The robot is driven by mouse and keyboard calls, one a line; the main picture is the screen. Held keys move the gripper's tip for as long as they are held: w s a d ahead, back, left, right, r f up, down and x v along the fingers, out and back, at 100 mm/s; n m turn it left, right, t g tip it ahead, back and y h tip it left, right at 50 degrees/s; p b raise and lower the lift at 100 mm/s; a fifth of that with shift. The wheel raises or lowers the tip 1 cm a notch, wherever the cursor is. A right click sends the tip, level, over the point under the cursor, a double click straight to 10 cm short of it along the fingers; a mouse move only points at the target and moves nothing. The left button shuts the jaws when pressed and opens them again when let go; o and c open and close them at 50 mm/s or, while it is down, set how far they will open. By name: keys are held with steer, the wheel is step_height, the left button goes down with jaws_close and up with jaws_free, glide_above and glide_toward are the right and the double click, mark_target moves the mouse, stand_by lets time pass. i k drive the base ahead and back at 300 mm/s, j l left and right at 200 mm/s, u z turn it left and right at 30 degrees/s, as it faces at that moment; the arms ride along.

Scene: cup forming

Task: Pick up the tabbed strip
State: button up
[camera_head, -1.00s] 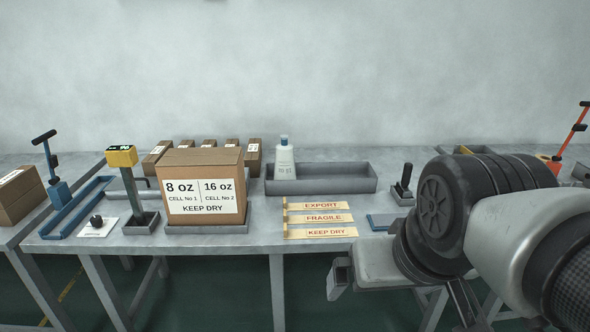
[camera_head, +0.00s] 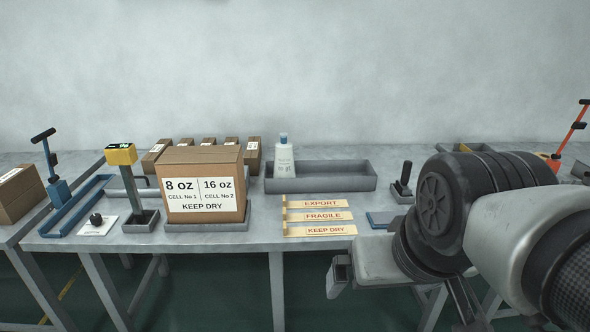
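Three pale tan strips lie one behind another on the grey table, each with a darker tab at its left end. The back strip reads EXPORT (camera_head: 330,203), the middle one FRAGILE (camera_head: 325,216) and the front one KEEP DRY (camera_head: 322,230). The task's words do not single one out. My gripper (camera_head: 340,276) is at the lower right, in front of the table edge and apart from the strips. Its fingers are partly hidden by my own arm, so their opening is unclear. I see nothing held in it.
A large carton (camera_head: 203,186) stands left of the strips. Behind them a grey tray (camera_head: 327,177) holds a white bottle (camera_head: 284,160). A blue pad (camera_head: 382,220) and a dark-handled stamp (camera_head: 403,183) are to the right. The tabletop just around the strips is clear.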

mark_target(338, 230)
steer(key=i+j+u, duration=0.25)
steer(key=i, duration=0.35)
steer(key=i+j+u, duration=0.1)
steer(key=i+u, duration=0.2)
steer(key=i, duration=0.25)
